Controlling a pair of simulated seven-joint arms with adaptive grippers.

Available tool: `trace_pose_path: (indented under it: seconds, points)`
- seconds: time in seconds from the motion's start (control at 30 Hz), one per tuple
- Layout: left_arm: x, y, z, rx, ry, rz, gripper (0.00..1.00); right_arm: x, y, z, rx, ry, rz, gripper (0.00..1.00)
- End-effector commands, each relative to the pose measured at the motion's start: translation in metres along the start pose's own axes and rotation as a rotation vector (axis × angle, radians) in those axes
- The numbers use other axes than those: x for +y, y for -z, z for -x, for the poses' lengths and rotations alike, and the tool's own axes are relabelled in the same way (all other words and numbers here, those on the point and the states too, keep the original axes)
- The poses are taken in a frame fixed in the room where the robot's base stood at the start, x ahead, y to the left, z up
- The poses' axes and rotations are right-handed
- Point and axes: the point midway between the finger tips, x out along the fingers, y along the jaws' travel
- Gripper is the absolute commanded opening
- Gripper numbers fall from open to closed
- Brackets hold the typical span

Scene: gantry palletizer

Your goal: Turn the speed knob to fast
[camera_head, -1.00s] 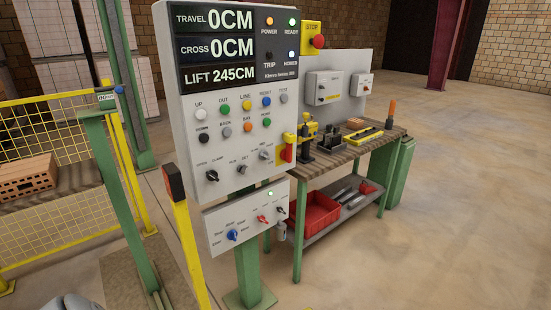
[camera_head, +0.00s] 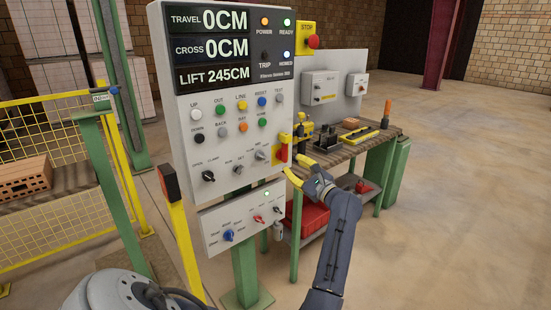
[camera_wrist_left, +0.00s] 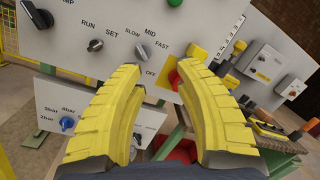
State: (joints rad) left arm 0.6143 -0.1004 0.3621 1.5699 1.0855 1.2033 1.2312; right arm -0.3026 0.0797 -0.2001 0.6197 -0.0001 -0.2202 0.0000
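The speed knob (camera_head: 261,156) is a small grey knob at the lower right of the grey control panel (camera_head: 183,110). In the left wrist view the knob (camera_wrist_left: 144,52) sits under the SLOW, MID and FAST labels; its exact pointer direction is hard to tell. My left gripper (camera_head: 294,166) has yellow fingers and is at the panel's lower right edge, right of the knob. In the left wrist view the gripper (camera_wrist_left: 158,75) is open and empty, with its fingertips below the knob and apart from it. My right gripper is not in view.
A red switch on a yellow plate (camera_head: 283,153) is close to my left fingers. Left of the speed knob is the RUN/SET knob (camera_wrist_left: 95,45). A lower box (camera_head: 210,222) carries more knobs. A workbench (camera_head: 340,153) with tools stands behind on the right.

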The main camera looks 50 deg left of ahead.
Motion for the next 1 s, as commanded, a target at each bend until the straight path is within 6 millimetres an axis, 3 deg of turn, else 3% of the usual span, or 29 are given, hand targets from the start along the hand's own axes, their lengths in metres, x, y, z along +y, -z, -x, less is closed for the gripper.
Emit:
trace_pose_path:
  seconds: [0.1, 0.2, 0.47, 1.0]
  points:
    - [0.018, 0.010, 0.000, 0.057, -0.086, 0.202, 0.33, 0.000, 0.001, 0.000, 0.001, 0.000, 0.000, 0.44]
    - [0.025, 0.016, 0.002, 0.072, -0.124, 0.289, 0.33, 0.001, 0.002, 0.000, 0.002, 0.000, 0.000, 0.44]
    - [0.028, 0.017, -0.011, 0.068, -0.132, 0.336, 0.33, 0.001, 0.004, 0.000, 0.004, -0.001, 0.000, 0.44]
    - [0.039, 0.025, -0.104, 0.066, -0.130, 0.331, 0.33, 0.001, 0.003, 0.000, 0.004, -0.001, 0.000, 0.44]
